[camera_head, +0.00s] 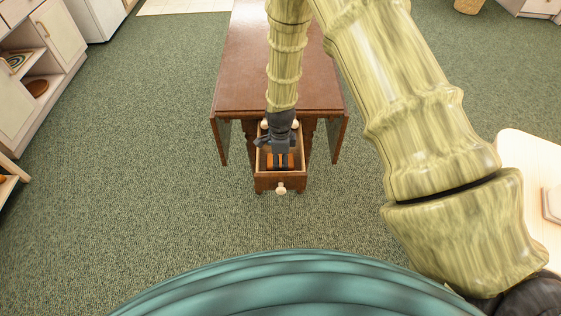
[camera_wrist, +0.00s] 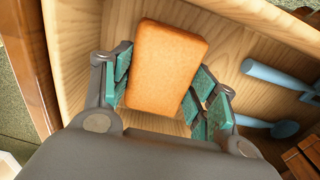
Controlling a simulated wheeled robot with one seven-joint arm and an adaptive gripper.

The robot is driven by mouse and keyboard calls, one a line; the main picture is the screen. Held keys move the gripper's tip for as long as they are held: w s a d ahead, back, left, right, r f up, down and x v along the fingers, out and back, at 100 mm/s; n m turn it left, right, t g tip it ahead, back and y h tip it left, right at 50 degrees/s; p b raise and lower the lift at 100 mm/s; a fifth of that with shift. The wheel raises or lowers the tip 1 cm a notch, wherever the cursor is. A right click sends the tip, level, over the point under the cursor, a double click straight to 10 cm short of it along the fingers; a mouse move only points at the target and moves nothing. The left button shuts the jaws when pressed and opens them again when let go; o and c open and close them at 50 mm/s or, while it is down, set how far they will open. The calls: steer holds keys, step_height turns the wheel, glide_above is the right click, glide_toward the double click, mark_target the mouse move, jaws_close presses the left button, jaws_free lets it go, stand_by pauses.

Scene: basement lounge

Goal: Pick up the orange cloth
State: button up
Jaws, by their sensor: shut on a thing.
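The orange cloth (camera_wrist: 165,62) looks like a thick, rounded block in the wrist view. It stands between the teal pads of my gripper (camera_wrist: 163,88), which is shut on it. Behind it is the pale wood inside of an open drawer (camera_head: 265,181). In the head view my gripper (camera_head: 280,158) points down into this drawer, with orange showing around its fingers. The head view does not clearly show whether the cloth touches the drawer floor.
The drawer juts from a brown drop-leaf table (camera_head: 240,75). Blue utensils (camera_wrist: 282,76) lie right of the cloth in the drawer, with a brown wooden thing (camera_wrist: 305,158) at lower right. White cabinets (camera_head: 58,40) stand at left. Green carpet (camera_head: 140,150) is clear around the table.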

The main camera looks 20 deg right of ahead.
mark_target(280, 160)
step_height(280, 160, up, 10)
steer(key=shift+b, duration=0.45)
stand_by(0.3)
